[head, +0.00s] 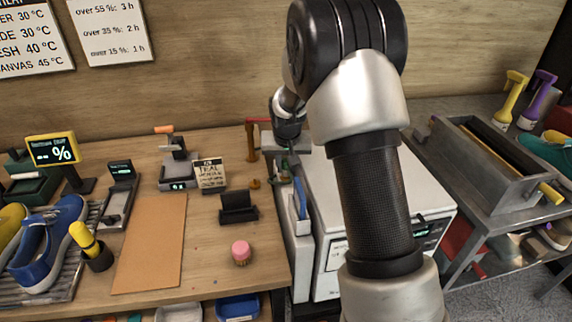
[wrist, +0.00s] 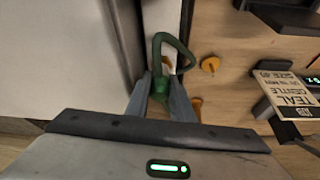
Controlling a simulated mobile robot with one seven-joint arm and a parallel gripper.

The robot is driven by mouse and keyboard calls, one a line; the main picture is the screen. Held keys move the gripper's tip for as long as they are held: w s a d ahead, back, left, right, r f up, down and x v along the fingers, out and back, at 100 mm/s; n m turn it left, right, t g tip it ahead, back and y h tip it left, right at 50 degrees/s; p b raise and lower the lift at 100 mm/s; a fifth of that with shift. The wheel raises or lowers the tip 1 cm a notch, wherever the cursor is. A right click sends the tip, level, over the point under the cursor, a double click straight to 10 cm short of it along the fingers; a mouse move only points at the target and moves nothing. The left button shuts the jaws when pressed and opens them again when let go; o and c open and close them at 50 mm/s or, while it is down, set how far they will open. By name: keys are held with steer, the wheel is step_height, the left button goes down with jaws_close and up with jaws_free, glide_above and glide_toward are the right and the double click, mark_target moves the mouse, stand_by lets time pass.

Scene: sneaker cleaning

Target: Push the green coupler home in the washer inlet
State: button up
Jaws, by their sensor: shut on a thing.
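The green coupler (wrist: 159,84) shows between the two fingers of my gripper (wrist: 164,88) in the wrist view, with a bent green loop (wrist: 160,42) beyond it. My gripper is shut on the coupler. In the head view my gripper (head: 289,145) is at the back left edge of the white washer (head: 325,178), beside the wooden table. A little green (head: 292,163) shows below it there. The washer's pale side (wrist: 60,50) fills the left of the wrist view. I cannot make out the inlet, or whether the coupler is seated in it.
A card reading TEAL (head: 210,174) stands on the table (head: 215,270), left of my gripper. Small orange pieces (wrist: 209,64) lie near the fingers. A dark holder (head: 238,208) and a pink-topped item (head: 241,252) stand nearer. A metal trough (head: 490,170) is at right.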

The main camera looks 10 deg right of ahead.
steer(key=shift+f, duration=0.4)
steer(key=o, duration=1.1)
steer(key=shift+d, duration=0.1)
